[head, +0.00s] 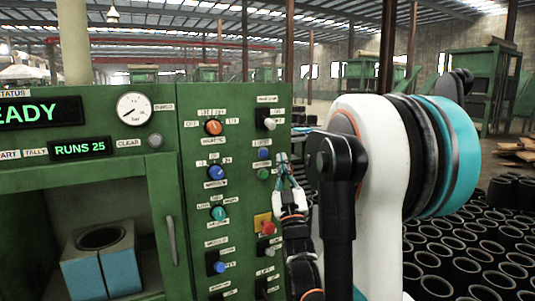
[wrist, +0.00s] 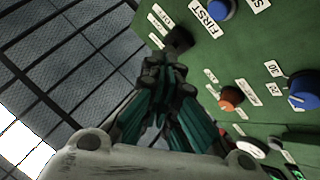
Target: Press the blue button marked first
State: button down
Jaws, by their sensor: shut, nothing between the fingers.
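The blue button (wrist: 219,9) beside a label reading FIRST is at the top edge of the wrist view, partly cut off. In the head view, a blue button (head: 264,153) sits in the panel's right column above a green button (head: 263,174); its label is too small to read there. My gripper (head: 282,157) is shut and empty, its tips just right of these two buttons in the picture. In the wrist view my gripper (wrist: 165,65) has its tips near a dark knob (wrist: 177,42), below and left of the blue button. I cannot see contact.
The green panel (head: 195,235) also carries an orange knob (head: 212,127), a blue knob (head: 217,172), a teal knob (head: 218,213) and a red button (head: 267,228) on yellow. A door handle (head: 171,241) is at left. Black rubber sleeves (head: 455,245) cover the floor at right.

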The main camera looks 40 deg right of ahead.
aim_at(266, 156)
jog(key=shift+w, duration=0.1)
jog(key=w+d, duration=0.2)
jog(key=w, duration=0.6)
jog(key=shift+w, duration=0.25)
dwell(1.5)
jog(key=shift+w+d, duration=0.1)
jog(key=shift+w, duration=0.3)
jog(key=shift+w, duration=0.3)
dwell(0.7)
jog(key=shift+s, duration=0.75)
